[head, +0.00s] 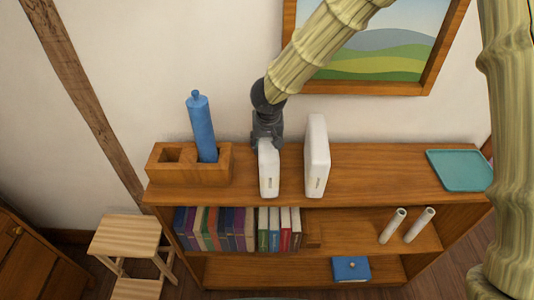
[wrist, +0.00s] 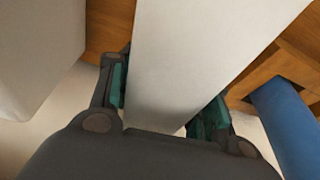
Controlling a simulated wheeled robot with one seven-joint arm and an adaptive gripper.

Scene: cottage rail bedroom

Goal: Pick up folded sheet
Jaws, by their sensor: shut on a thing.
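The folded sheet (head: 269,170) is a white, narrow, upright slab with a small dark mark on its front, on the wooden shelf top in the head view. My gripper (head: 267,140) comes down from above and is shut on its upper back end. In the wrist view the sheet (wrist: 195,55) runs between the two finger pads of my gripper (wrist: 165,105). Whether its lower edge touches the shelf is unclear. A second, taller white slab (head: 316,155) stands apart to the right of it; it shows at the left in the wrist view (wrist: 40,50).
A wooden holder (head: 165,175) with a blue cylinder (head: 202,130) stands left on the bookcase top (head: 385,175). A teal tray (head: 461,170) lies at its right end. Books (head: 215,228) and two pale rolls (head: 407,225) are below. A framed picture (head: 400,92) hangs behind.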

